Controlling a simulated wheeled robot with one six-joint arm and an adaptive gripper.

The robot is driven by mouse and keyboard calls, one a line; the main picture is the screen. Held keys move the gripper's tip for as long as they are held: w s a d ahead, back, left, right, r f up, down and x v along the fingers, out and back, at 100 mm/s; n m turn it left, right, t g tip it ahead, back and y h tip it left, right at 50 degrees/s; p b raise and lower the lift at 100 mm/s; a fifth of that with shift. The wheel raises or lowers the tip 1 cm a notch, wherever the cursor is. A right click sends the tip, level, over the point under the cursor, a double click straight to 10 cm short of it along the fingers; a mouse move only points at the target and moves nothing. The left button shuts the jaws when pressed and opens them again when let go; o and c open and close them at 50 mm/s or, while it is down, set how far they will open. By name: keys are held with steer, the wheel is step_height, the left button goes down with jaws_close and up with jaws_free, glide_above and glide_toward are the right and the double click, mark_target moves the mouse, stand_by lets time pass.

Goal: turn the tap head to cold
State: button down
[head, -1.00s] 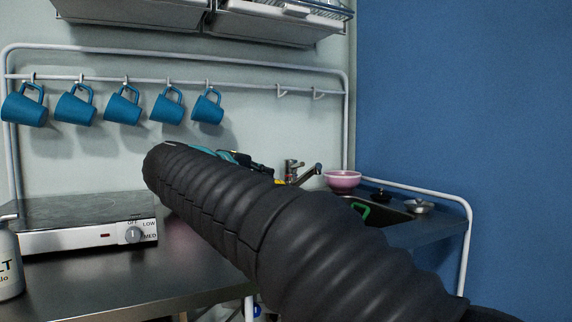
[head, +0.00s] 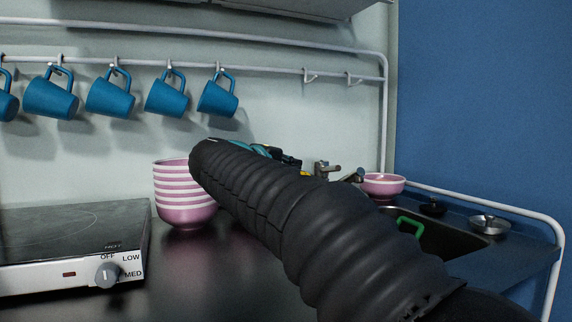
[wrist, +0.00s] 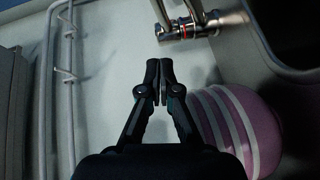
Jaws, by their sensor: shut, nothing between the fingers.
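The tap (head: 325,170) is metal and stands at the back left of the sink in the head view, just right of the end of my arm. It also shows at the top of the wrist view (wrist: 197,27), with a small red mark on its body. My gripper (wrist: 160,70) is shut and empty. Its fingertips lie a little below the tap in the wrist picture, with a visible gap between them. In the head view my arm hides most of the gripper and part of the tap's left side. I cannot tell the tap head's setting.
A stack of pink bowls (head: 185,212) stands left of my arm, and close right of the fingers in the wrist view (wrist: 237,130). A pink bowl (head: 383,185) sits behind the sink (head: 455,240). Blue mugs (head: 110,95) hang from the rail. A hot plate (head: 70,245) is at left.

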mark_target(327, 168)
steer(key=w+d, duration=0.1)
steer(key=d, duration=0.1)
steer(key=w+d+f, duration=0.1)
steer(key=w+d, duration=0.2)
steer(key=d, duration=0.1)
steer(key=shift+w+d+f+p, duration=0.15)
steer(key=shift+d+p, duration=0.05)
steer(key=shift+p, duration=0.1)
steer(key=shift+d+f, duration=0.1)
steer(key=shift+d, duration=0.35)
